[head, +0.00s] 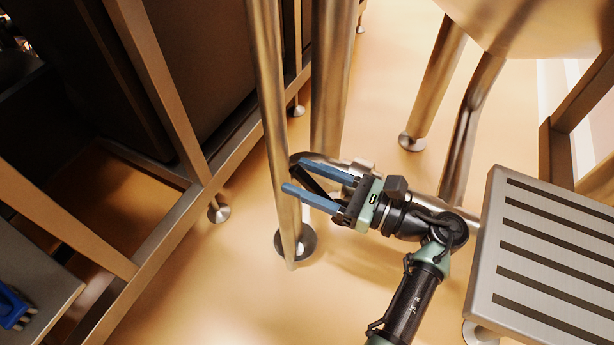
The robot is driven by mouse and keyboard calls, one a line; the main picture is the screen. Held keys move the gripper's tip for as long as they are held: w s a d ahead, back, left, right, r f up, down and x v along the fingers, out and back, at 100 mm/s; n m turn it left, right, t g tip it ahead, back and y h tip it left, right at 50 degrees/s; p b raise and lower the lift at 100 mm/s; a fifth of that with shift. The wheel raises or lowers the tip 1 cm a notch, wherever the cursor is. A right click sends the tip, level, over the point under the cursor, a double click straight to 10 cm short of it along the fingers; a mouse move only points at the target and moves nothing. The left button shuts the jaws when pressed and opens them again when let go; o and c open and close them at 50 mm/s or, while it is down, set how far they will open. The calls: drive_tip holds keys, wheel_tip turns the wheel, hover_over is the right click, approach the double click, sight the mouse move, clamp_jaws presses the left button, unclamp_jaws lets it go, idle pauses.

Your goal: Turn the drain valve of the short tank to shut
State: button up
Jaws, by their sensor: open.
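My gripper (294,175) is open, its two blue fingers pointing left, just in front of a slim upright metal post. A dark bar shows between the fingers; I cannot tell if it is a valve handle or part of the gripper. Behind the gripper lies a low metal pipe (428,203) with a bend at its left end and a small fitting (362,165). Part of it is hidden by my gripper and wrist. A rounded metal tank (530,22) is cut off at the upper right. I cannot make out the drain valve or its position clearly.
The slim post (268,100) and a thicker column (330,85) stand close to my gripper. A metal frame (165,100) fills the left. A slotted step (550,260) stands at the right, near my arm. A blue brush (14,308) lies lower left. Floor in front is clear.

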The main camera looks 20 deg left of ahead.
drive_tip(key=shift+c, duration=0.3)
clamp_jaws()
idle(1.1)
